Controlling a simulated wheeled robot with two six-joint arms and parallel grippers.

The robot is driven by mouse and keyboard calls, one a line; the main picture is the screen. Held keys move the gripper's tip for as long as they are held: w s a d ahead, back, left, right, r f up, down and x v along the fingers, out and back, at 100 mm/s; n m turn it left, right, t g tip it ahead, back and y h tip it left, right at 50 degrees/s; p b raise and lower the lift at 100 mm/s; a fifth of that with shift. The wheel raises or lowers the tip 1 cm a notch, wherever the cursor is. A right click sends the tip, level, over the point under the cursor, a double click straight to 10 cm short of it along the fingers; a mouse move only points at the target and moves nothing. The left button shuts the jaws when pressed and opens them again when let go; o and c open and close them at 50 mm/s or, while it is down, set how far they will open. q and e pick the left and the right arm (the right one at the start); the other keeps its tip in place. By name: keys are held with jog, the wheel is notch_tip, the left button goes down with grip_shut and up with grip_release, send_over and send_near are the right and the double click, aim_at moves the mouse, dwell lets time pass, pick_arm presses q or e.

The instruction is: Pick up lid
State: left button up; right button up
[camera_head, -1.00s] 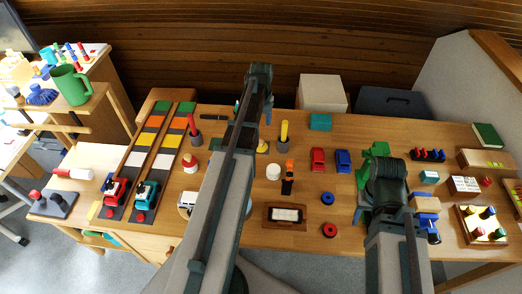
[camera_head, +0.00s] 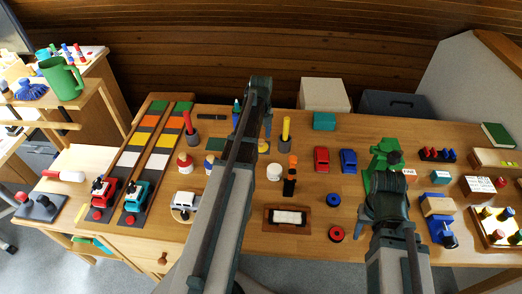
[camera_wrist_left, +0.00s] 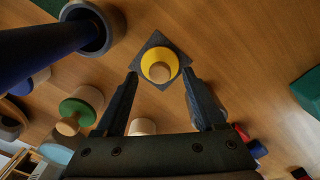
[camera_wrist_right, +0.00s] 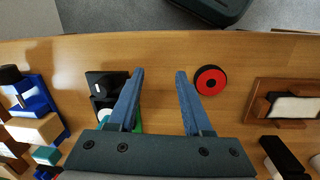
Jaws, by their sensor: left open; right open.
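A yellow round lid (camera_wrist_left: 150,58) with a pale wooden knob sits on a dark square (camera_wrist_left: 177,48) in the left wrist view. In the head view it is a small yellow patch (camera_head: 263,147) beside my left arm, partly hidden. My left gripper (camera_wrist_left: 160,75) is open above the lid. Its fingertips show on either side of the lid, with nothing held; I cannot tell the height gap. A green lid (camera_wrist_left: 76,112) with a knob is to the left in that view. My right gripper (camera_wrist_right: 160,72) is open and empty over the wooden table, near a red-and-black ring (camera_wrist_right: 210,80).
A dark blue upright rod in a grey cup (camera_wrist_left: 92,30) stands close to the left gripper. A white pot (camera_head: 274,172) and a red-topped pot (camera_head: 185,164) stand nearby. A green stand (camera_head: 382,160) is by the right gripper. A brown tray (camera_head: 287,230) is near the front edge.

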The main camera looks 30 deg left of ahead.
pick_arm(q)
jog(key=shift+f, duration=0.65)
pick_arm(e)
jog(key=shift+f, duration=0.6)
pick_arm(q)
jog(key=shift+r, duration=0.1)
pick_arm(e)
jog(key=shift+r, duration=0.1)
pick_arm(q)
grip_shut()
jog(key=shift+r, duration=0.15)
pick_arm(e)
jog(key=shift+r, duration=0.1)
